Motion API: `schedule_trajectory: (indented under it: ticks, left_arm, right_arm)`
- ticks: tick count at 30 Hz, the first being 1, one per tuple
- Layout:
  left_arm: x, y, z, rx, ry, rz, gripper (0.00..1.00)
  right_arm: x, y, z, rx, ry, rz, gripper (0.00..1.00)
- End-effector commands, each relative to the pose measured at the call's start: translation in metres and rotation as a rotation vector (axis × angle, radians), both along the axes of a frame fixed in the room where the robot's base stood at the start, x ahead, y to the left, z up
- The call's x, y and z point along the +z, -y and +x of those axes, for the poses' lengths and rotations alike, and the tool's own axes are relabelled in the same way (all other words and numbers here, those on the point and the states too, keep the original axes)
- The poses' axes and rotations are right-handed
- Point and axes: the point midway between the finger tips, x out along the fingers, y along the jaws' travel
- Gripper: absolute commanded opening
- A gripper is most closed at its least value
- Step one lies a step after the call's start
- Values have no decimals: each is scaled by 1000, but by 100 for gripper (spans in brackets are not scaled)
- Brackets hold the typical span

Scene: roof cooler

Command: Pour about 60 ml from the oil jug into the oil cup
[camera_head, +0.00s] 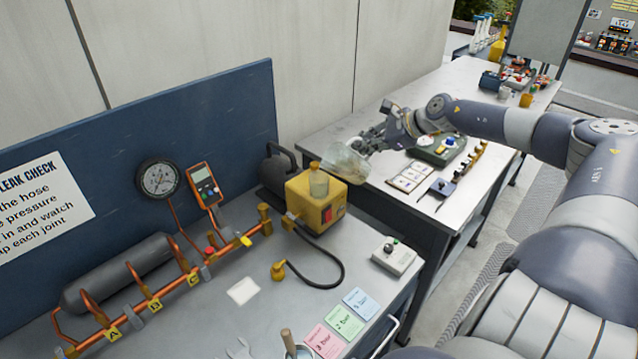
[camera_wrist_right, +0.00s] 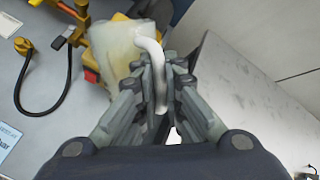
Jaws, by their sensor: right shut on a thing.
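The oil jug (camera_head: 345,164) is a clear, pale container held up beside the yellow pump (camera_head: 302,207). It looks tilted, with its mouth toward the lower left. My right gripper (camera_head: 372,142) is shut on the jug's white handle, which shows between the fingers in the right wrist view (camera_wrist_right: 152,75). The jug body (camera_wrist_right: 118,45) hides part of the pump there. I see no clear stream of oil. My left gripper is out of view.
A black hose (camera_head: 338,268) curls on the front bench beside a grey switch box (camera_head: 394,256). A copper manifold (camera_head: 155,300) and a gauge (camera_head: 158,179) stand at left. The second bench (camera_head: 330,137) carries a green device and cards (camera_head: 408,177).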

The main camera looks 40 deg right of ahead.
Motion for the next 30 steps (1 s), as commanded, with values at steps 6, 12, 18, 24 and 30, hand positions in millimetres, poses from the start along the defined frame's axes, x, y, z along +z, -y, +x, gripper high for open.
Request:
schedule_trajectory:
  ticks: [6, 12, 18, 24, 30]
  left_arm:
    - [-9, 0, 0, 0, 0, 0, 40]
    - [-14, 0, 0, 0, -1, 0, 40]
    - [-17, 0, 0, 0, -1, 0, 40]
    - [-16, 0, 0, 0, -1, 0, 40]
    - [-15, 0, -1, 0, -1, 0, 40]
  right_arm:
    - [3, -1, 1, -1, -20, -34, 0]
    - [3, -2, 2, -1, -33, -56, 0]
    - [3, -4, 3, 0, -44, -71, 0]
    - [7, -5, 3, -1, -53, -85, 0]
    - [9, -6, 4, -2, -64, -101, 0]
